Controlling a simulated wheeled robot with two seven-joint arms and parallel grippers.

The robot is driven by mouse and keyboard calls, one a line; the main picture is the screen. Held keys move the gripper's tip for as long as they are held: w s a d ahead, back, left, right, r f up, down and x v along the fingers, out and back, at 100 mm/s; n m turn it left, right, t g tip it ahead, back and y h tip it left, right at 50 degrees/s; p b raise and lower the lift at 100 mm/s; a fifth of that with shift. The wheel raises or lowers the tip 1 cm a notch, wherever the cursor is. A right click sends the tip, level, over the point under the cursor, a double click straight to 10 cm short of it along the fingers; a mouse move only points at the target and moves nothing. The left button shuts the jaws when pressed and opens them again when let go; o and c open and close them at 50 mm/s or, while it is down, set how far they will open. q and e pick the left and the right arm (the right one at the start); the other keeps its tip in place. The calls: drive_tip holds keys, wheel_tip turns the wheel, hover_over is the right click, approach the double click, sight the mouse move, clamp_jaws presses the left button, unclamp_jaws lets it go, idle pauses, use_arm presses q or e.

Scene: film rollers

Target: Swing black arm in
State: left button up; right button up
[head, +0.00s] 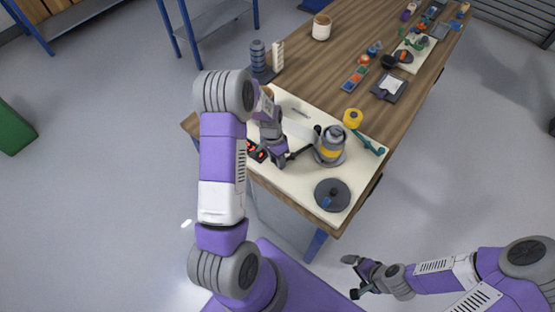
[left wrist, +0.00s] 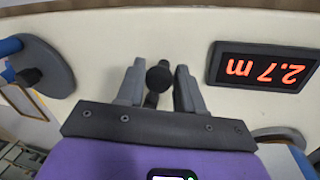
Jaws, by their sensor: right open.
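The black arm (head: 301,152) sticks out to the left from the low front of the grey roller unit with a yellow band (head: 329,153). My left gripper (head: 280,159) is low over the cream board at the arm's outer end. The rest of the arm is mostly hidden there. My right gripper (head: 358,277) is open and empty, off the table at the lower right.
A display reading 2.7 m (left wrist: 262,70) lies beside my left fingers. A dark round disc (head: 332,195) is at the board's front corner. A yellow roller (head: 352,117) and teal bar (head: 369,142) stand behind the unit. A grey stacked post (head: 258,56) and cup (head: 321,27) are farther back.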

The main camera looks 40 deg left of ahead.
use_arm(q)
drive_tip(key=shift+o, duration=1.3)
drive_tip(key=shift+r, duration=0.1)
wheel_tip(320, 180, up, 7)
drive_tip(key=a, duration=0.1)
drive_tip(key=shift+w+a+r, duration=0.15)
drive_tip(key=shift+a, duration=0.05)
